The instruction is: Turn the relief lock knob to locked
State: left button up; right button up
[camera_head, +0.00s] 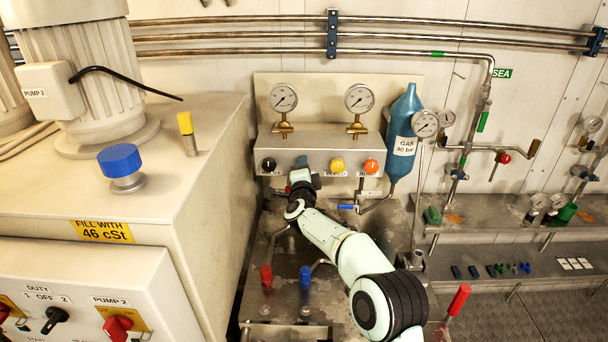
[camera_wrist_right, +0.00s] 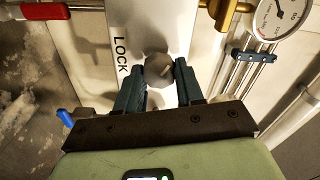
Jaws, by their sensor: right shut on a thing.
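My right gripper (camera_head: 303,172) is at the front of the grey valve panel (camera_head: 322,142), between its black knob (camera_head: 268,165) and its yellow knob (camera_head: 337,166). In the right wrist view the gripper's dark fingers (camera_wrist_right: 157,76) are shut on a round grey knob (camera_wrist_right: 158,66), one on each side. In the head view the gripper hides the knob. I cannot tell from the knob's face which way it is turned. My left gripper is not in view.
An orange knob (camera_head: 371,166) and a blue gas bottle (camera_head: 403,125) are to the right. Two gauges stand above the panel. A large cream tank (camera_head: 200,190) fills the left.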

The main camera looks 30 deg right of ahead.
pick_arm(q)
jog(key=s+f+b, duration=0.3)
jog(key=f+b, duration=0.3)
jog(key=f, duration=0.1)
pick_arm(e)
jog(key=m, duration=1.1)
jog(key=shift+f+m, duration=0.1)
jog(key=shift+m, duration=0.2)
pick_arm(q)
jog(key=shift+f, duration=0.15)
pick_arm(e)
jog(key=shift+m, duration=0.3)
jog(key=o, duration=1)
jog(key=shift+o, duration=0.2)
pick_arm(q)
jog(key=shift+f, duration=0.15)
pick_arm(e)
jog(key=shift+s+a+f, duration=0.1)
jog(key=shift+a, duration=0.05)
